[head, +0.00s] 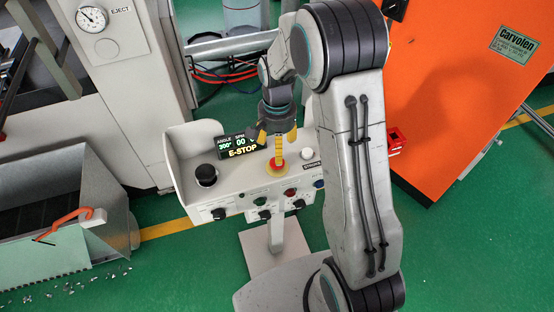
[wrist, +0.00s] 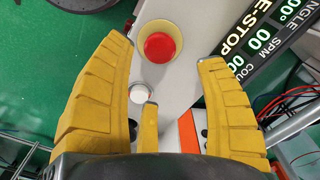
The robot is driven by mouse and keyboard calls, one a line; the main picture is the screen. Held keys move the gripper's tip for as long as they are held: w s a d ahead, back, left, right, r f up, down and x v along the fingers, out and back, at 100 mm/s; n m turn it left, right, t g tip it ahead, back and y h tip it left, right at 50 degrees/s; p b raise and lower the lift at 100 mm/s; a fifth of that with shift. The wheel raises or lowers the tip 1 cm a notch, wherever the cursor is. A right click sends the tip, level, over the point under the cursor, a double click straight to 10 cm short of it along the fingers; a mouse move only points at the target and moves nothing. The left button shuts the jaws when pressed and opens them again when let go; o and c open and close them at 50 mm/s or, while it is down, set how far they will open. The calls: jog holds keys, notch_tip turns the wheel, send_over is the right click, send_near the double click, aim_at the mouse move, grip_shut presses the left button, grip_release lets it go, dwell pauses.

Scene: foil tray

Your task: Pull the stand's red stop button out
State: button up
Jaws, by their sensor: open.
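The red stop button (wrist: 160,47) sits in a yellow collar (wrist: 143,34) on the pale top of the stand. In the wrist view it lies beyond my gripper (wrist: 170,80), between the lines of its spread yellow fingers and apart from them. In the head view my gripper (head: 278,138) hangs over the stand (head: 233,178), just above the red button (head: 279,163), whose upper part is partly hidden by a finger. The gripper is open and empty. The display on the stand (head: 243,152) reads E-STOP.
A black knob (head: 206,175) is left of the button and a white button (head: 307,153) is right of it. Several knobs line the stand's front. An orange cabinet (head: 460,80) stands at the right; a grey chute (head: 70,225) is at the left.

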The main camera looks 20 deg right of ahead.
jog(key=shift+f+p, duration=0.3)
jog(key=shift+f, duration=3.25)
jog(key=shift+r, duration=0.1)
jog(key=c, duration=1.3)
